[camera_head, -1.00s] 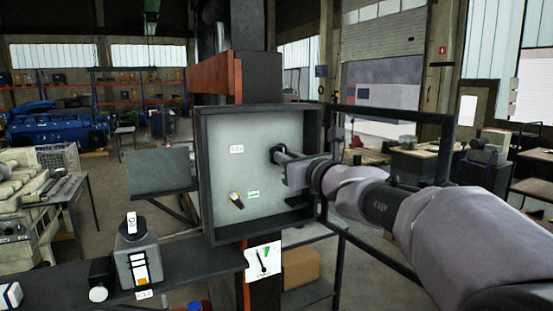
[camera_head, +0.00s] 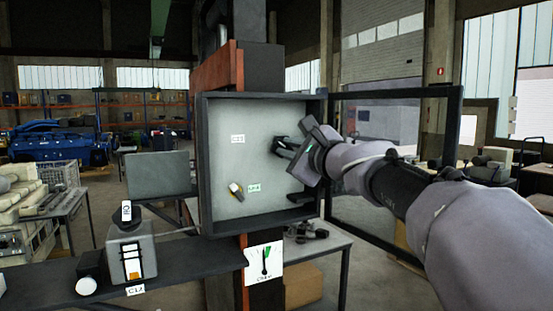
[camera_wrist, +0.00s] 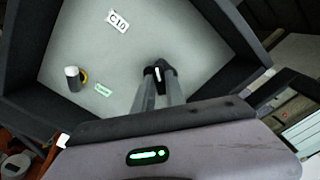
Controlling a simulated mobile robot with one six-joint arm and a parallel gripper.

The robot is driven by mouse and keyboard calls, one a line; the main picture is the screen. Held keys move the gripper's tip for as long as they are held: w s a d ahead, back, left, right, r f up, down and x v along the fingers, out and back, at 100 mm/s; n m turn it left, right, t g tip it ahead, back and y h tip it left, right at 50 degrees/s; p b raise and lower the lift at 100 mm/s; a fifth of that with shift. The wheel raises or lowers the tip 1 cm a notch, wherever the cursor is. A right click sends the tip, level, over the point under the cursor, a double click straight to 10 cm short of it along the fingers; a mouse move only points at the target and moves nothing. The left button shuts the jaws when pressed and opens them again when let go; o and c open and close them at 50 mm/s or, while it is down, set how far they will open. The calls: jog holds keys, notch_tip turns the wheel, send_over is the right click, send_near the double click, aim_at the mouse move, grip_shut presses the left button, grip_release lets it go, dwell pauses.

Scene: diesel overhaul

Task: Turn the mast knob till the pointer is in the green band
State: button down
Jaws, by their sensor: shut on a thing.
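The dark mast knob (camera_wrist: 158,68) with a white mark sits on the back wall of the open grey box (camera_head: 228,205). My gripper (camera_wrist: 158,84) is shut on the knob, one finger on either side. In the head view my gripper (camera_head: 281,147) reaches into the box from the right, rolled at a slant, and mostly hides the knob. The white dial card (camera_head: 253,276) hangs below the box on the mast. Its dark pointer (camera_head: 264,262) stands nearly upright, its tip close to the small green band; whether it is inside is too small to tell.
A second, black-and-white knob with a yellow part (camera_head: 236,190) sits lower left in the box. The box's glazed door (camera_head: 455,130) stands open at right, behind my arm. A grey device (camera_head: 131,250) stands on the shelf at lower left.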

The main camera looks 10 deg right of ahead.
jog(key=n+b, duration=0.3)
jog(key=n, duration=0.2)
jog(key=n+b, duration=0.2)
jog(key=b, duration=0.1)
jog(key=shift+f+n, duration=0.25)
jog(key=shift+n, duration=0.15)
jog(key=c, duration=1.3)
grip_release()
jog(key=shift+d+r+p, duration=0.15)
jog(key=shift+r+p, duration=0.15)
jog(key=shift+o, duration=0.2)
